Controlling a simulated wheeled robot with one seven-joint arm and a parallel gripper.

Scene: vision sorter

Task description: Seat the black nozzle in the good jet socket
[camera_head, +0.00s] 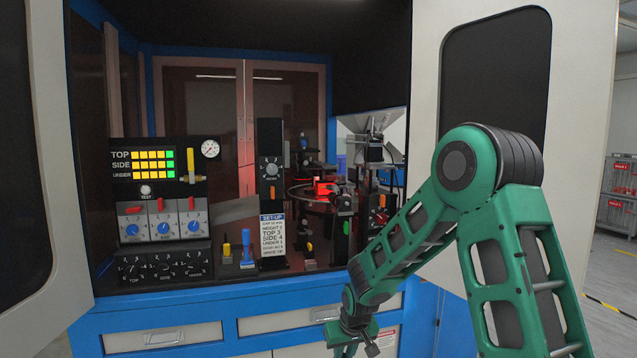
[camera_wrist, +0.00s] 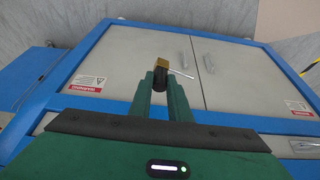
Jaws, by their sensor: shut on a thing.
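My gripper (camera_wrist: 161,88) is shut on the black nozzle (camera_wrist: 159,80). The nozzle shows a dark body between the fingers, a brass-coloured block on top and a thin silvery tube pointing right. In the head view my gripper (camera_head: 352,342) hangs low, at the bottom edge of the picture, in front of the blue cabinet and below the machine's deck. The nozzle is too small and dark there to make out clearly. I cannot pick out the good jet socket in either view; it may be among the parts around the disc (camera_head: 305,190) inside the machine.
The sorter's opening lies between two white doors (camera_head: 30,180). A control panel (camera_head: 160,190) stands left, a set-up sign (camera_head: 272,235) and dial post (camera_head: 270,165) in the middle. Yellow- and blue-handled tools (camera_head: 248,248) stand on the deck.

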